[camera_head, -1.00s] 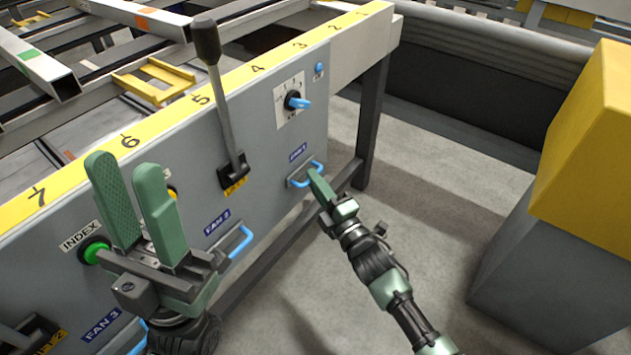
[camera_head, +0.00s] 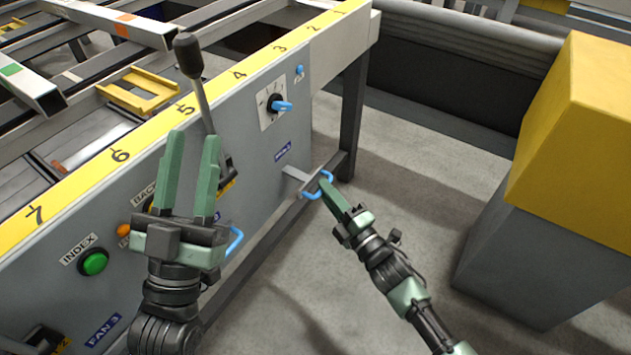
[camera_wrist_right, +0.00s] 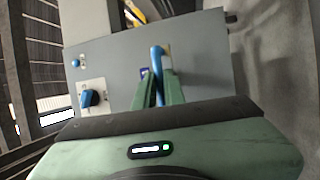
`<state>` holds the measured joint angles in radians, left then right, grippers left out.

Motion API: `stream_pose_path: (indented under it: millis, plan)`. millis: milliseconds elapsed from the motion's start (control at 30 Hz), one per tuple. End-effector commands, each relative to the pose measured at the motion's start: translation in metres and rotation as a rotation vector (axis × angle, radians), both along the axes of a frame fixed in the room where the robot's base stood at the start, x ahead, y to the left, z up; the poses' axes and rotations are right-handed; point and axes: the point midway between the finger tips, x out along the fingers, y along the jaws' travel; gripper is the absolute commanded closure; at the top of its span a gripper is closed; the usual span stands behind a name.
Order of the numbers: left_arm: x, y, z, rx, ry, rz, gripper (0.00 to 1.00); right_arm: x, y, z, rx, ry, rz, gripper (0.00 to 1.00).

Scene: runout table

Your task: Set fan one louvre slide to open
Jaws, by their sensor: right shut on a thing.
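The fan one louvre slide is a grey plate (camera_head: 297,175) with a blue handle (camera_head: 318,192), below the blue fan label (camera_head: 283,150) on the grey panel. The plate stands out from the panel face. My right gripper (camera_head: 329,190) is shut on the blue handle, and its fingers hide part of it. In the right wrist view, the handle (camera_wrist_right: 157,62) rises between the two green fingers (camera_wrist_right: 158,90). My left gripper (camera_head: 190,155) is open and empty, in front of the panel's left part, with its fingers upward.
A black-knobbed lever (camera_head: 188,55), a blue rotary knob (camera_head: 283,106) and a green index button (camera_head: 94,263) are on the panel. The fan two handle (camera_head: 235,240) is partly behind my left gripper. A yellow-topped grey block (camera_head: 570,130) stands right. Floor between is clear.

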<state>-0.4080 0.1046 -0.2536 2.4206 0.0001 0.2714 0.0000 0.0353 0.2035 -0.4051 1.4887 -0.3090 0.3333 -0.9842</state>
Motion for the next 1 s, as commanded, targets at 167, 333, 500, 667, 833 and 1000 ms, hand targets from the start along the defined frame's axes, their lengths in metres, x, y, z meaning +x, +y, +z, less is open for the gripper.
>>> stream_pose_path:
  millis: [167, 333, 500, 667, 833, 1000]
  plan:
    - [0.007, -0.001, -0.009, 0.017, 0.058, 0.003, 0.65, -0.004, -0.005, -0.002, -0.002, 0.003, 0.000, 1.00]
    - [0.007, -0.001, -0.009, 0.017, 0.058, 0.003, 0.65, -0.004, -0.004, -0.002, -0.002, 0.003, 0.001, 1.00]
    - [0.007, -0.001, -0.009, 0.017, 0.057, 0.003, 0.65, -0.004, -0.004, -0.002, -0.002, 0.002, 0.001, 0.68]
    - [0.007, -0.001, -0.009, 0.017, 0.057, 0.003, 0.65, -0.004, -0.004, -0.001, -0.001, 0.002, 0.000, 0.68]
    - [0.007, -0.001, -0.009, 0.017, 0.058, 0.003, 0.65, -0.005, -0.005, -0.001, -0.001, 0.001, 0.000, 0.68]
    - [0.018, -0.002, -0.023, 0.045, 0.159, 0.007, 0.65, -0.021, -0.015, -0.004, -0.003, 0.004, -0.001, 0.68]
